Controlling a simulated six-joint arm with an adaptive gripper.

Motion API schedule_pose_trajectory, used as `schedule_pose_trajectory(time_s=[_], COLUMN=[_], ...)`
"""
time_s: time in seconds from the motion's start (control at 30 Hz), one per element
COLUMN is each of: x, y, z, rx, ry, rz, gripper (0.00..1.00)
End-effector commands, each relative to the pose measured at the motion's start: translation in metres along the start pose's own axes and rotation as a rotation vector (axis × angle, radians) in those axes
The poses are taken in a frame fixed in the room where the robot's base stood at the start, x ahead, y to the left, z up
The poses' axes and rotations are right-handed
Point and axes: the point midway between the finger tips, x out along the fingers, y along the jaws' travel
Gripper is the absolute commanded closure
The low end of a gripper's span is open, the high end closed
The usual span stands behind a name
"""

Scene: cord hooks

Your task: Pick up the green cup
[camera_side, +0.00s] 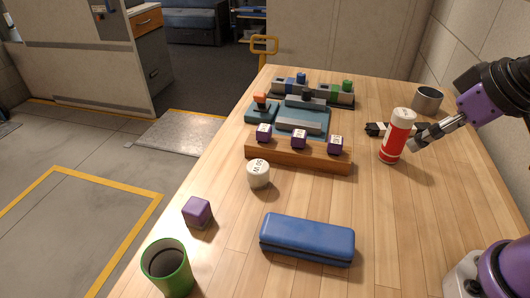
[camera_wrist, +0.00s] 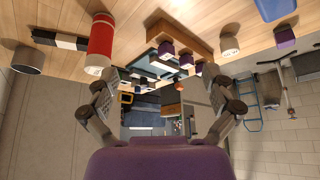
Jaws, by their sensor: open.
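The green cup (camera_side: 168,270) stands upright on the near left part of the wooden table in the side view, with a dark inside. I do not see it in the wrist view. My gripper (camera_side: 419,138) is at the right side of the table, far from the cup, beside a red and white can (camera_side: 393,143). In the wrist view my gripper (camera_wrist: 166,92) has its two fingers spread wide with nothing between them.
A blue case (camera_side: 307,239), a purple cube (camera_side: 197,212) and a white cylinder (camera_side: 258,173) lie between my gripper and the cup. A wooden rack (camera_side: 298,158) with purple blocks stands behind. A grey mug (camera_side: 427,100) is at the back right.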

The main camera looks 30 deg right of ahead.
Motion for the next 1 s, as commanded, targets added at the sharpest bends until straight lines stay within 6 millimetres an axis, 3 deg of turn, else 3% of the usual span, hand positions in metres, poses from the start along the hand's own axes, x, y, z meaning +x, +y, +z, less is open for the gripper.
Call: schedule_pose_trajectory(time_s=[0.33, 0.47, 0.57, 0.7, 0.8, 0.9, 1.0], x=[0.0, 0.003, 0.009, 0.026, 0.038, 0.048, 0.054], y=[-0.003, -0.025, -0.069, -0.161, -0.228, -0.283, -0.32], z=[-0.003, -0.024, -0.053, -0.082, -0.083, -0.071, -0.057], rx=[-0.014, -0.134, -0.329, -0.653, -0.857, -1.017, -1.122], ry=[0.0, -0.001, 0.002, 0.018, 0.032, 0.046, 0.057], rz=[-0.007, -0.065, -0.164, -0.344, -0.469, -0.574, -0.648], gripper=[0.0, 0.0, 0.0, 0.0, 0.0, 0.0, 0.0])
